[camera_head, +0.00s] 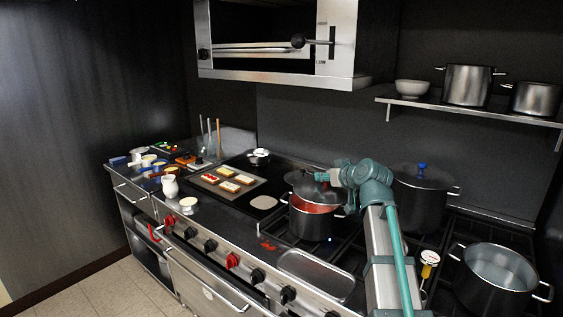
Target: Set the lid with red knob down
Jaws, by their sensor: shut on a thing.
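My gripper (322,177) is shut on a dark round lid (306,190) and holds it over the back of a steel pot (312,226) with red contents. The gripper hides most of the lid's knob, so I cannot make out its colour. The red contents (314,206) show in front of and below the lid. I cannot tell whether the lid's far edge touches the pot's rim.
A large pot (418,205) with a blue-knobbed lid stands right of my arm. An open pot (494,277) stands at front right. A steel tray (315,275) lies in front of the red-filled pot. A toast-bearing tray (210,180) is left. A shelf (470,110) overhangs the back right.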

